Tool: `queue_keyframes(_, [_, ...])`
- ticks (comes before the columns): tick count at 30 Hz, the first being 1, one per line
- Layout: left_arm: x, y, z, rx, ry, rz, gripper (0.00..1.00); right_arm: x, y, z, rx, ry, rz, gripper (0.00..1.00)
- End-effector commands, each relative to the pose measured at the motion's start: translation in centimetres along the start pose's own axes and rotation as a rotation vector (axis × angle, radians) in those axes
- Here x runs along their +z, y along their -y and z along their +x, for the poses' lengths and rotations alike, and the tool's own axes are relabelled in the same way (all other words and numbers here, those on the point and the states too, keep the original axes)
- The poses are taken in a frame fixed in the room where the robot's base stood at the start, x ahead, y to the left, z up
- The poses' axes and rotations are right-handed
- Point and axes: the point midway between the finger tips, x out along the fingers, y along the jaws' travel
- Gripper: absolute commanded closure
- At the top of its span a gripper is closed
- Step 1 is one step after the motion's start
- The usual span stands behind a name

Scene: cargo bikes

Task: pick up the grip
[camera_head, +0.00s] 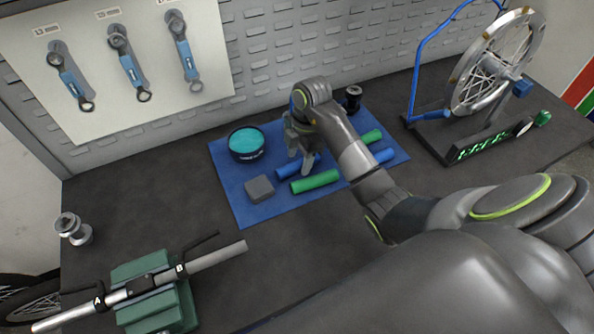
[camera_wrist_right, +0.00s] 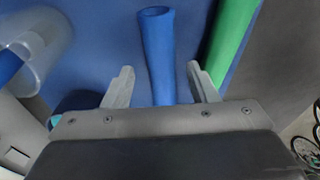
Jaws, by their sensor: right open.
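Several bar grips lie on a blue mat (camera_head: 244,203) on the dark bench. One blue grip (camera_head: 288,171) is at the left of the group, with a green grip (camera_head: 315,182) in front of it. Another green grip (camera_head: 372,137) and another blue grip (camera_head: 384,156) show to the right, partly behind my arm. My right gripper (camera_head: 299,158) is open above the left blue grip. In the right wrist view the blue grip (camera_wrist_right: 156,45) lies between the two spread fingers (camera_wrist_right: 160,75), with gaps on both sides. A green grip (camera_wrist_right: 231,40) lies beside the right finger. My left gripper is out of view.
A teal-topped round tin (camera_head: 246,143) and a grey block (camera_head: 260,188) are on the mat. A handlebar (camera_head: 212,258) is held in a green clamp (camera_head: 150,290) at front left. A wheel stand (camera_head: 440,130) stands at right. A clear cup (camera_wrist_right: 36,45) shows in the wrist view.

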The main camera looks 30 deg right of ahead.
Motion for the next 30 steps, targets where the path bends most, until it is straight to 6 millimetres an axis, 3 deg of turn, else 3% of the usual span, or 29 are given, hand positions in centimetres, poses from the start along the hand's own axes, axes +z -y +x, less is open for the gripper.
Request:
queue_keyframes(3, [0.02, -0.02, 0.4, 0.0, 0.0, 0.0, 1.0, -0.03, 0.14, 1.42, -0.004, -0.002, 0.0, 0.47])
queue_keyframes(10, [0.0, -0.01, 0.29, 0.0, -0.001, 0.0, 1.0, -0.02, 0.12, 1.38, -0.003, -0.001, 0.0, 0.49])
queue_keyframes(22, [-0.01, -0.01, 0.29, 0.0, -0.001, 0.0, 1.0, 0.0, 0.11, 1.36, -0.003, -0.001, 0.0, 1.0])
queue_keyframes(30, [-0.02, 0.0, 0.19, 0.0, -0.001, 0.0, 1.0, -0.03, 0.1, 1.17, -0.002, -0.001, 0.0, 1.0])
